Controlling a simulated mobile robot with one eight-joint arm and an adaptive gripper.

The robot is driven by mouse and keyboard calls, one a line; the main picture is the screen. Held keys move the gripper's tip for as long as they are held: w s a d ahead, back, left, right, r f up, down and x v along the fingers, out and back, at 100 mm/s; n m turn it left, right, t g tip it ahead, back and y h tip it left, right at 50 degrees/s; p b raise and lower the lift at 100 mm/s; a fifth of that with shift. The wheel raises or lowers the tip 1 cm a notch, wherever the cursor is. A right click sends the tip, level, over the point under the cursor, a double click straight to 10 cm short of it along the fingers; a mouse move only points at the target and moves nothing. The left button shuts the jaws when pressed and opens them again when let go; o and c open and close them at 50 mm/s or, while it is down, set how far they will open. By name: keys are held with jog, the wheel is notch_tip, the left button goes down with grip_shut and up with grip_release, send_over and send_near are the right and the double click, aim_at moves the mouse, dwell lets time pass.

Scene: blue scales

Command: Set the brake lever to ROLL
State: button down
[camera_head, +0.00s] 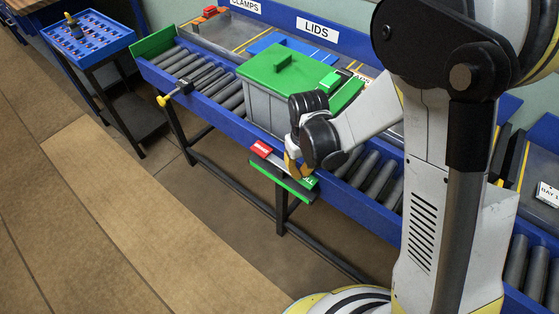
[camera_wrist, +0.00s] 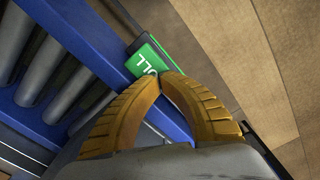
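The brake plate is on the front side of the blue roller conveyor. It has a red label (camera_head: 261,149) at its left end and a green ROLL label (camera_head: 309,182) at its right end, with a green strip (camera_head: 282,178) along its front. My gripper (camera_head: 292,172) is over the plate, close to the green end. In the wrist view my gripper (camera_wrist: 161,76) has its two yellow-brown fingers meeting at the tips, beside the partly covered green ROLL label (camera_wrist: 146,62). I cannot make out the lever itself; the fingers and wrist may hide it. I see nothing held between the tips.
A grey crate (camera_head: 262,106) with a green lid (camera_head: 282,66) stands on the conveyor rollers (camera_head: 205,76), just behind my gripper. A yellow knob (camera_head: 162,101) sticks out at the conveyor's left part. A blue tray (camera_head: 92,45) stands far left. The floor in front is clear.

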jog(key=shift+r+p, duration=2.45)
jog(key=shift+r, duration=1.05)
